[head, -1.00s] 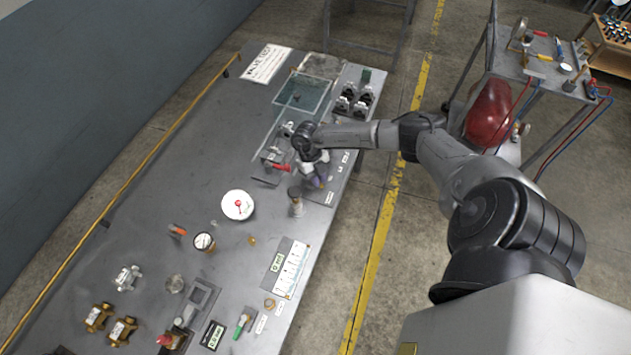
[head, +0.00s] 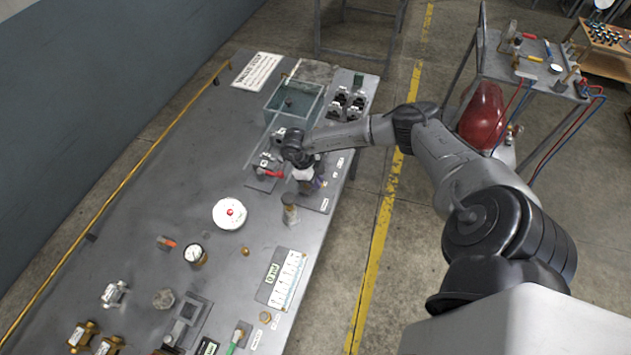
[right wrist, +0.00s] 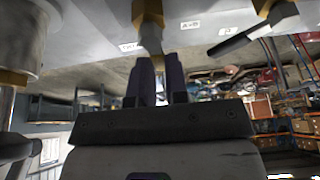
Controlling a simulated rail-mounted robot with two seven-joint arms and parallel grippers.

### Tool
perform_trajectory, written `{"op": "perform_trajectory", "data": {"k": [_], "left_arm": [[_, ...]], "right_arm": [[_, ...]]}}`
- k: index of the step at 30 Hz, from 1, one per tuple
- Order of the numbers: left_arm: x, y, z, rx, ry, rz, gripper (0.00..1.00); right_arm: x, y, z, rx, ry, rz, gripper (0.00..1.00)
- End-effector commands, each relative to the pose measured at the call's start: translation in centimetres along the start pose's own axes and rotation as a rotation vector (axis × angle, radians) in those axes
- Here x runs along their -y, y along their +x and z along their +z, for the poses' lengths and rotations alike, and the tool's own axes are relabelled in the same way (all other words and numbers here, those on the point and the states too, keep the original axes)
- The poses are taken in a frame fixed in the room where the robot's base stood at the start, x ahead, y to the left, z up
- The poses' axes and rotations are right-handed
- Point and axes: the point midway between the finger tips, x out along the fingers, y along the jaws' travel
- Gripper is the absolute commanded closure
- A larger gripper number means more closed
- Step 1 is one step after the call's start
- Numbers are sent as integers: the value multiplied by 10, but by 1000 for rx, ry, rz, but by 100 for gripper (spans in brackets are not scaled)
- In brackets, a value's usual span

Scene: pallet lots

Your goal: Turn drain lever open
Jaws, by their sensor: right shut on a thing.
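My right gripper (head: 317,184) is over a dark plate (head: 318,201) at the right edge of the grey bench in the head view. A red-handled lever (head: 271,174) sits just left of the gripper. My left gripper is not in view.
A clear tank (head: 294,104) stands at the bench's far end beside several black fittings. A brass-topped post (head: 290,208) and a white round dish (head: 229,214) stand nearer. A black-handled lever (right wrist: 240,38) shows in the right wrist view. The bench's left side is mostly bare.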

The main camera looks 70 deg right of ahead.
Motion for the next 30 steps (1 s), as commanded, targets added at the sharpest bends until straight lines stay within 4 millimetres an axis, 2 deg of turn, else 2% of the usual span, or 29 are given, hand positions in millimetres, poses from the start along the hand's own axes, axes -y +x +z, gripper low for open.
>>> {"op": "perform_trajectory", "data": {"k": [14, 15, 22, 30], "left_arm": [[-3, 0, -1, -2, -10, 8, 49], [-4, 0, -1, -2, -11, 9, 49], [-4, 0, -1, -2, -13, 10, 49], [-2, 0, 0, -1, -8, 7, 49]], "right_arm": [[0, 0, 0, 1, -11, -4, 100], [0, 0, 0, 1, -10, -4, 82], [0, 0, 0, 1, -9, -3, 60], [0, -2, 0, 1, -9, -3, 60]]}}
